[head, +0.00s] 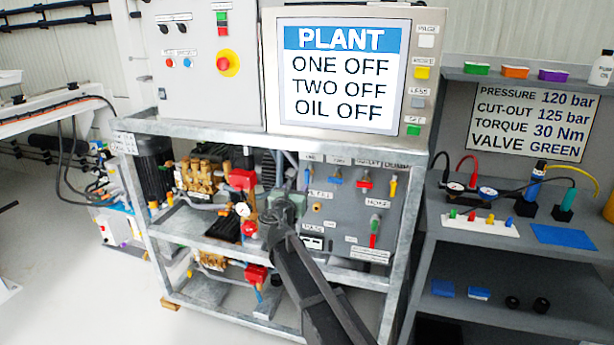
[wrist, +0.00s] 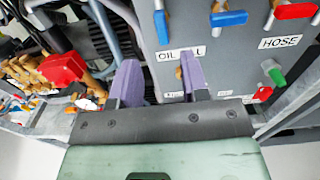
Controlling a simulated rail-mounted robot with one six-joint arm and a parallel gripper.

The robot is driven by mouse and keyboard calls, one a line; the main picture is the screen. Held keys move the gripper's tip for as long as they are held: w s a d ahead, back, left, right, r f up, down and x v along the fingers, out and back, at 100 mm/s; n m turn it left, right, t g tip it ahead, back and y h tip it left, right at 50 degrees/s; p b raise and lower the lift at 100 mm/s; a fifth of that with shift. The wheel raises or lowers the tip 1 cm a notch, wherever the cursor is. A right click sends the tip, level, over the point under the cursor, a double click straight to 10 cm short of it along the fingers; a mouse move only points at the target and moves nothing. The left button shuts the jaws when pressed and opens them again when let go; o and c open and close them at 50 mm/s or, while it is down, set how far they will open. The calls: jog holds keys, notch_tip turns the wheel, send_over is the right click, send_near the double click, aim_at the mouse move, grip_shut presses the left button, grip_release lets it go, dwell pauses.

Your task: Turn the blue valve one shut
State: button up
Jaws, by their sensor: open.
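On the grey panel, a blue lever valve (head: 308,178) at the upper left has its handle pointing down. It also shows in the wrist view (wrist: 161,27). Its label is too small to read. To its right is another blue valve (head: 336,181) with its handle lying sideways; it shows in the wrist view (wrist: 229,18). My gripper (wrist: 159,65) is open and empty. Its two purple fingers point toward the panel, below the left blue handle and apart from it. In the head view my gripper (head: 280,205) is left of the panel, its fingers mostly hidden.
A red-handled valve (head: 365,184) and a green-handled valve (wrist: 277,77) are farther right. A red part (wrist: 62,68) and brass pump (head: 198,178) stand left of my gripper. Frame posts flank the panel. The screen (head: 340,75) reads ONE OFF, TWO OFF, OIL OFF.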

aim_at(306, 177)
jog(key=x, duration=1)
jog(key=shift+w+d, duration=0.1)
grip_shut()
